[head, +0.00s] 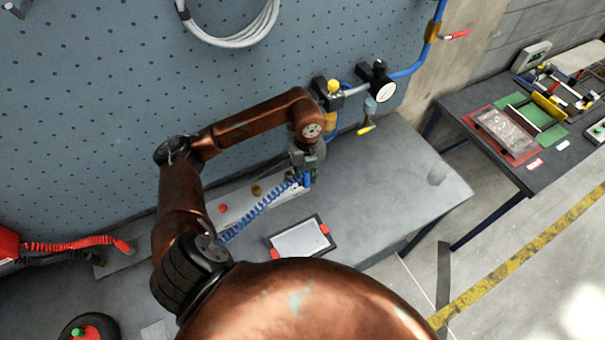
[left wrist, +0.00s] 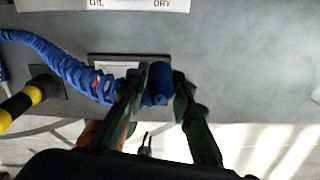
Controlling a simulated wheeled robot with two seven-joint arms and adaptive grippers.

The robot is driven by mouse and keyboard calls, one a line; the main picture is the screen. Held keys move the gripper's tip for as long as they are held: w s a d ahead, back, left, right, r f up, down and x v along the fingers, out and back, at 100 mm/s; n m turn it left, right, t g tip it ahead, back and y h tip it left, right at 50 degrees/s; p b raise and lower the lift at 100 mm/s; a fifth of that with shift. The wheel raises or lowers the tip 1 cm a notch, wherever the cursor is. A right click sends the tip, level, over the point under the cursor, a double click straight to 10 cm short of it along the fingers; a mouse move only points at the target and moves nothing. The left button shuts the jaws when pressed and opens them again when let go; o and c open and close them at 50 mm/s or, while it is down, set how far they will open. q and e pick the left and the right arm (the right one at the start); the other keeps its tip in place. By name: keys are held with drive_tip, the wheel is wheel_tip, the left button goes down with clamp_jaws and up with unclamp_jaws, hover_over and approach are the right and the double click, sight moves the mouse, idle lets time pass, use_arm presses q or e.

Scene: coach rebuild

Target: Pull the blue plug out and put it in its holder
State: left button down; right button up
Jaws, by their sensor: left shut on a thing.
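The blue plug (head: 307,180) is in my left gripper (head: 306,168), over the right end of a pale panel strip (head: 239,201) on the bench. In the left wrist view the blue plug (left wrist: 160,73) sits between the two dark fingers of my left gripper (left wrist: 161,88), which are shut on it. A coiled blue hose (head: 258,208) runs from the plug down to the left. The strip has red and brass fittings. I cannot tell which fitting is the holder, and the plug's far end does not show clearly. My right gripper is not in view.
A framed pale tablet (head: 299,240) lies on the bench in front of the strip. A regulator with a gauge (head: 386,91) and a yellow knob (head: 334,86) are on the pegboard behind. The bench (head: 390,185) between is bare.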

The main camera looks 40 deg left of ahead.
sight(306, 175)
use_arm(q)
drive_tip(key=shift+d+r+p, duration=0.1)
drive_tip(key=shift+r+p, duration=0.75)
drive_tip(key=shift+r, duration=0.65)
drive_tip(key=shift+r+p, duration=0.45)
drive_tip(key=shift+r, duration=0.5)
